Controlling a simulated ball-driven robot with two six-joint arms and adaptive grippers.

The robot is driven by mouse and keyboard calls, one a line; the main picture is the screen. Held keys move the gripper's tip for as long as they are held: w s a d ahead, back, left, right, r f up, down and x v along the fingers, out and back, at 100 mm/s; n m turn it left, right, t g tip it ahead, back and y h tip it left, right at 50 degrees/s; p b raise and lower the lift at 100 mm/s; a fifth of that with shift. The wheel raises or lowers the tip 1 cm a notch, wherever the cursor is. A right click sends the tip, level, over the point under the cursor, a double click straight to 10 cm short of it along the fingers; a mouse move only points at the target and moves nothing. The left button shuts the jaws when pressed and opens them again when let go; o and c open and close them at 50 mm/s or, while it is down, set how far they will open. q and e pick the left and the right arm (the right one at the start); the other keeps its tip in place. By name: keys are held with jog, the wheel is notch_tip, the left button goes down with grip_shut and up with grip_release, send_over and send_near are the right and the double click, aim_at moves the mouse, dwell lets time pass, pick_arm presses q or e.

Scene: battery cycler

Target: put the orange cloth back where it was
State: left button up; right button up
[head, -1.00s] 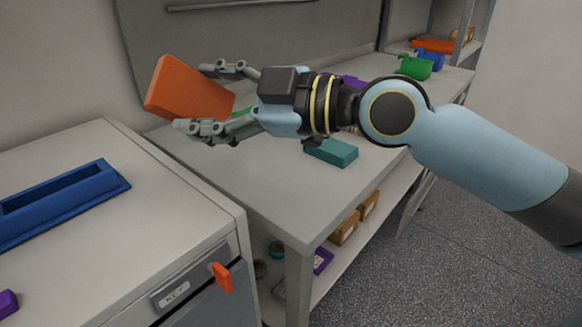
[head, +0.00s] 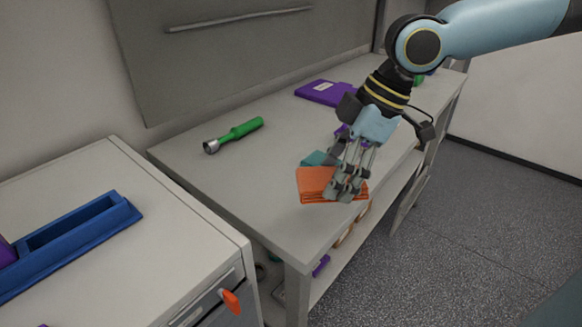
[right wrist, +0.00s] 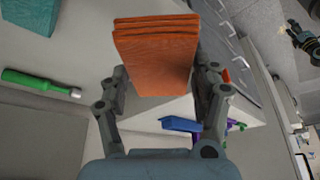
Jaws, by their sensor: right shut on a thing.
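The orange cloth (head: 314,184) is a folded, layered block in my right gripper (head: 345,186), over the front part of the grey workbench (head: 230,185). The gripper points down, with its fingers shut on the cloth. In the right wrist view the cloth (right wrist: 155,55) sits between the two fingers (right wrist: 160,95). I cannot tell whether its underside touches the bench. A teal block (head: 318,158) is partly hidden behind cloth and gripper. A dark jointed part, possibly my left gripper (right wrist: 305,42), shows at the right wrist view's edge; its jaws are unclear.
A green-handled tool (head: 235,134) lies on the bench at the left, and a purple folder-like item (head: 327,92) at the back. A white cabinet (head: 90,190) with a blue tray (head: 125,212) stands at the left. The bench between tool and cloth is clear.

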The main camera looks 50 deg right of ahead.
aim_at(322, 167)
jog(key=w+f+b, duration=0.1)
jog(key=w+b, duration=0.1)
jog(key=w+f+b, duration=0.2)
jog(key=b, duration=0.1)
jog(key=w+f, duration=0.1)
jog(key=w, duration=0.1)
jog(key=w+f+b, duration=0.1)
jog(key=w, duration=0.1)
jog(key=w+f+b, duration=0.1)
jog(key=w, duration=0.1)
jog(key=shift+w+d+f, duration=0.1)
jog(key=shift+w, duration=0.05)
notch_tip(322, 167, down, 4)
jog(key=shift+f, duration=0.1)
jog(key=o, duration=1)
pick_arm(q)
notch_tip(322, 167, down, 9)
jog(key=shift+s, duration=0.45)
jog(key=shift+d, duration=0.1)
notch_tip(322, 167, up, 3)
jog(key=shift+w+f+p, duration=0.15)
jog(key=shift+p, duration=1)
pick_arm(e)
jog(key=v, duration=1.2)
